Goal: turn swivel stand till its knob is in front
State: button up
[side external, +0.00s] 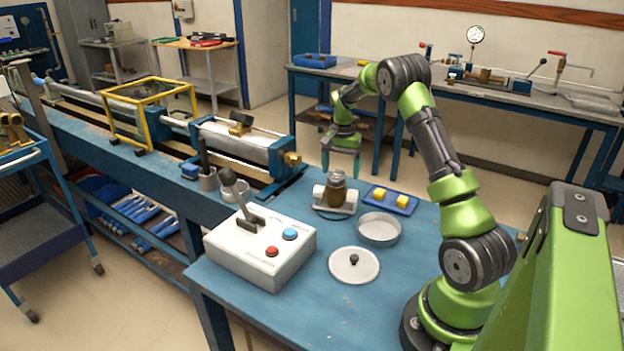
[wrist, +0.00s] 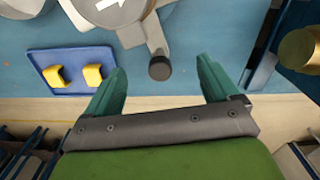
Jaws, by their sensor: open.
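The swivel stand shows in the side external view as a pale base (side external: 348,207) with a brown jar-like piece (side external: 335,192) on it. In the wrist view its round grey top (wrist: 105,10) carries a white arrow and is cut off by the top edge. A grey arm (wrist: 150,35) leads from it to a dark round knob (wrist: 159,69). My gripper (side external: 341,174) is open and empty, above and behind the stand in the side external view. In the wrist view its teal fingertips (wrist: 160,65) lie on either side of the knob, apart from it.
A blue tray (side external: 372,191) with yellow blocks lies beside the stand. A round metal dish (side external: 379,229), a lid (side external: 354,266) and a white control box (side external: 261,250) with a lever stand nearer. A long bench rig (side external: 235,143) is at the left.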

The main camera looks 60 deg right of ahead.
jog(key=c, duration=0.4)
jog(key=shift+o, duration=0.2)
jog(key=shift+s, duration=0.1)
jog(key=shift+s+d, duration=0.1)
jog(key=shift+s, duration=0.2)
jog(key=shift+s, duration=0.15)
jog(key=shift+s, duration=0.3)
jog(key=shift+s+d, duration=0.1)
jog(key=shift+s, duration=0.6)
jog(key=o, duration=0.4)
